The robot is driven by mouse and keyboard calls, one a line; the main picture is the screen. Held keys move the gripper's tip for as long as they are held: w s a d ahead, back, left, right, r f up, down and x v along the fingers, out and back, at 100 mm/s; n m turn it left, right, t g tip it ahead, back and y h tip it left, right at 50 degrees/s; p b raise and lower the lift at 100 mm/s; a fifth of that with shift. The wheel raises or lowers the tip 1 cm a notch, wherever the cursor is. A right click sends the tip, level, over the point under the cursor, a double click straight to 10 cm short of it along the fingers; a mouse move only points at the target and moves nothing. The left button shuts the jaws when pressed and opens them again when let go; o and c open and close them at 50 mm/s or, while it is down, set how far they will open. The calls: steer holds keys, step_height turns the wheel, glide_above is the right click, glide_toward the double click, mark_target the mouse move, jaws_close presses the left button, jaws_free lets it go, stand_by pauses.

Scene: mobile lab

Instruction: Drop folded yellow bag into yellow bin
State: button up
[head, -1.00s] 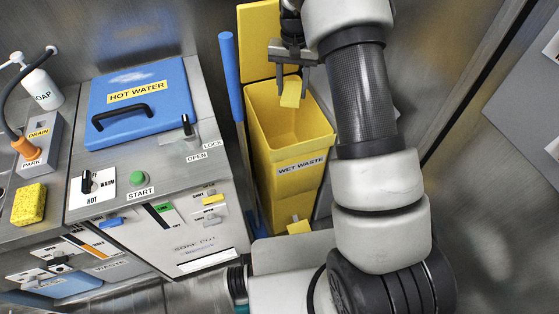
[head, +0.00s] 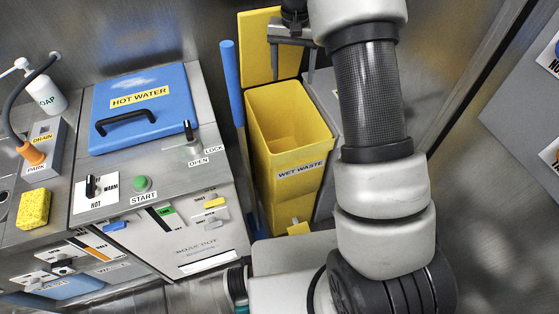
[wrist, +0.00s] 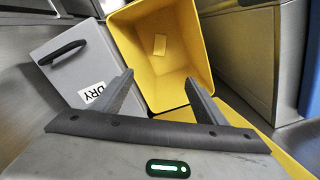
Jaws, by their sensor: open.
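The yellow bin (head: 291,158), labelled WET WASTE, stands open with its yellow lid (head: 259,45) raised behind it. The folded yellow bag (wrist: 159,45) lies inside the bin, a small pale yellow rectangle in the wrist view; the head view does not show it. My gripper (head: 294,65) is open and empty above the bin's back right rim. In the wrist view its two fingers (wrist: 160,92) are apart, over the near edge of the bin.
A grey bin (wrist: 75,65) labelled DRY, with a black handle, stands beside the yellow bin. A blue pole (head: 231,83) rises at the yellow bin's left. The counter with the blue HOT WATER lid (head: 140,100) is further left.

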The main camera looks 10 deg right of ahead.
step_height(320, 180, up, 10)
steer(key=p, duration=0.1)
steer(key=shift+p, duration=0.35)
